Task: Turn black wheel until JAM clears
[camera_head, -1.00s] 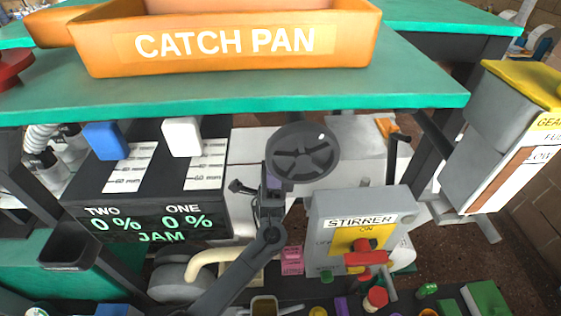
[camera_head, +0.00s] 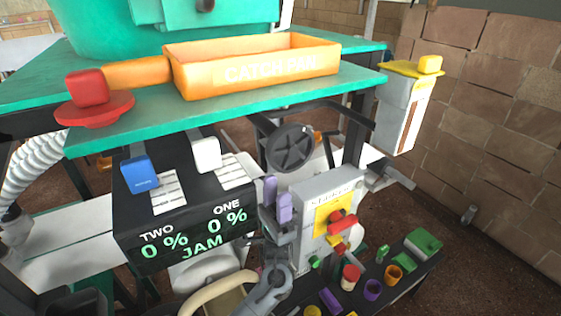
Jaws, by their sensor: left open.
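The black wheel (camera_head: 290,148) is a dark spoked disc in the middle of the view, under the green table and above the stirrer box. My left gripper (camera_head: 277,199) is open and empty, with its purple fingertips just below and left of the wheel, apart from it in the picture. The black display panel (camera_head: 190,225) at left reads TWO 0 %, ONE 0 % and JAM in green. My right gripper is not in view.
The grey stirrer box (camera_head: 328,200) with red and yellow parts stands right of my gripper. The orange catch pan (camera_head: 245,85) sits on the green table (camera_head: 230,113) overhead. Blue (camera_head: 138,173) and white (camera_head: 207,153) sliders sit on the panel. Small coloured objects lie at lower right.

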